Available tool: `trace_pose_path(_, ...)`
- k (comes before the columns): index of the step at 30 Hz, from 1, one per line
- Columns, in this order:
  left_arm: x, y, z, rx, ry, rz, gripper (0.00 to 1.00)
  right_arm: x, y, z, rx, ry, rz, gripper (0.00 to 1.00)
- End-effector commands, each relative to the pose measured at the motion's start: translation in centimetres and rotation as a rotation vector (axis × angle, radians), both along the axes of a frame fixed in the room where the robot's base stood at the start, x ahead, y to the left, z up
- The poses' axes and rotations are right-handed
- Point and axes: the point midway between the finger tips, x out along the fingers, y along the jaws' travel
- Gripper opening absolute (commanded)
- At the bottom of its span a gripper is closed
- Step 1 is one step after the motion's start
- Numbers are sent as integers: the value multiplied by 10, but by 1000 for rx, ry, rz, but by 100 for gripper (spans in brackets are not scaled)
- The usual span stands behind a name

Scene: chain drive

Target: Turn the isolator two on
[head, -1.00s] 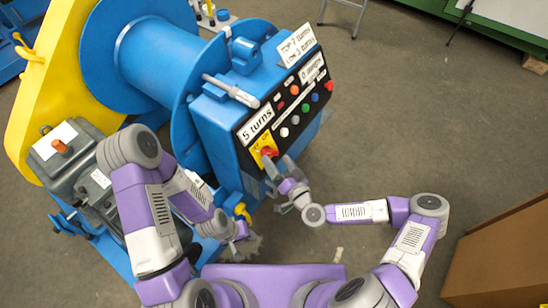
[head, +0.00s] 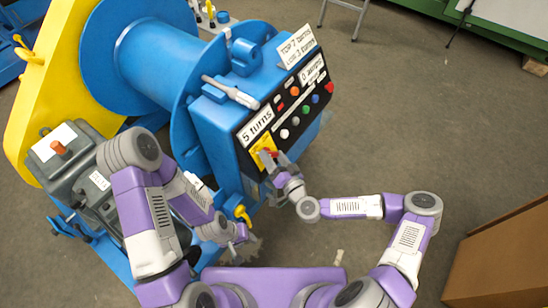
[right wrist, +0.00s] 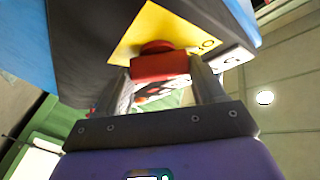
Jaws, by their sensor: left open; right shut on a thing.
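A red rotary isolator handle (right wrist: 160,66) sits on a yellow plate (right wrist: 165,28) on the blue control box. In the head view the yellow plate (head: 262,146) is at the lower left of the black panel, and the handle is mostly hidden by my right gripper (head: 271,157). In the right wrist view my right gripper (right wrist: 164,84) has one finger on each side of the handle and is shut on it. The markings around the handle are too unclear to read. My left gripper (head: 238,236) is open and empty, low beside the machine's base.
The black panel (head: 300,108) carries several coloured buttons close to the right gripper. A "5 turns" display (head: 255,126) is just above the yellow plate. A yellow hook-like part (head: 243,213) is near the left gripper. The floor on the right is clear up to a brown box (head: 505,255).

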Motion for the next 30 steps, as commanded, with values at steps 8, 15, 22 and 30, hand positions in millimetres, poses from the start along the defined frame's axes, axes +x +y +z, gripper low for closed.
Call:
trace_pose_path(8, 0, 0, 13, 0, 0, 0, 43, -1, 1, 3, 32, 45, -24, 39)
trace_pose_path(15, 0, 0, 45, 0, 0, 0, 43, -2, 3, 7, 115, 163, -93, 39)
trace_pose_path(22, 0, 0, 84, 0, 0, 0, 43, -2, 4, 10, 226, 316, -189, 39)
trace_pose_path(30, 0, 0, 129, 0, 0, 0, 43, -2, 5, 12, 361, 501, -306, 39)
